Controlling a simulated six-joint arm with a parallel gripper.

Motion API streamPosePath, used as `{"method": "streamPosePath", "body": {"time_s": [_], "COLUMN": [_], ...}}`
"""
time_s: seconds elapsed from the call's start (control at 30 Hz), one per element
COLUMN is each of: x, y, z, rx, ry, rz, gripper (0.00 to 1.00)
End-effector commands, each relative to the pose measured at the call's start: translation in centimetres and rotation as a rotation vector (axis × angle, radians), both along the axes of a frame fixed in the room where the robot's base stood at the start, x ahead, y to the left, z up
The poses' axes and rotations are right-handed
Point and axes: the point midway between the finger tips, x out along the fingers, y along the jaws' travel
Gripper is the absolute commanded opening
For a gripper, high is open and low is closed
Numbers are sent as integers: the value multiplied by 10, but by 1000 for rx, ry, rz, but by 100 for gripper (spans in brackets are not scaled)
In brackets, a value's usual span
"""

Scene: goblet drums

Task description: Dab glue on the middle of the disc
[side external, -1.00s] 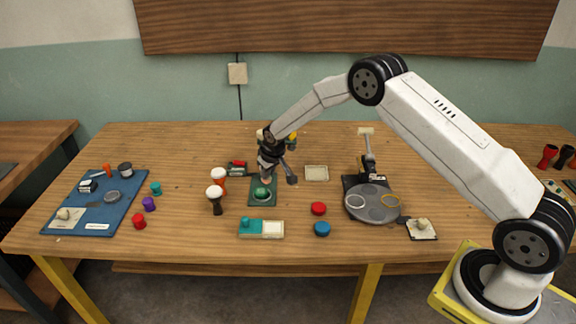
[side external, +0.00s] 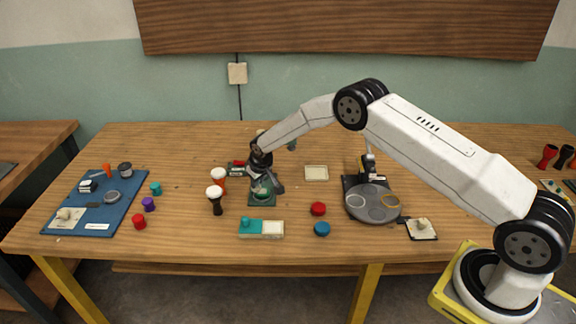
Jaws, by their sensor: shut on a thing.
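My gripper (side external: 262,178) is low over the green base (side external: 262,201) in the middle of the table. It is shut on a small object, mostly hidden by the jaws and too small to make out. A round green piece with a pale edge (side external: 262,194) sits on that base, just below the gripper. Its middle is partly covered, and I cannot tell whether the held object touches it. I see no glue on it at this size.
Two goblet drums with white heads (side external: 215,193) stand close left of the gripper. A teal and white block (side external: 262,229) lies in front. Red (side external: 318,209) and blue (side external: 322,229) caps and a grey round plate (side external: 374,215) are to the right. A blue mat (side external: 127,193) holds parts at left.

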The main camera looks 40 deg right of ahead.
Motion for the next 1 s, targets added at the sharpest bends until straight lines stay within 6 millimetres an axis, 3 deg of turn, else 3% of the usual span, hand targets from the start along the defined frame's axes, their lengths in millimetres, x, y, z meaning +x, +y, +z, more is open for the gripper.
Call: {"method": "streamPosePath", "body": {"time_s": [0.43,0.57,1.0], "x": [-26,-24,-25], "y": [-25,-25,-24], "z": [0,22,58], "rx": [0,-1,0], "ry": [3,-5,-1], "rz": [-2,-1,-1], "gripper": [0,0,0]}}
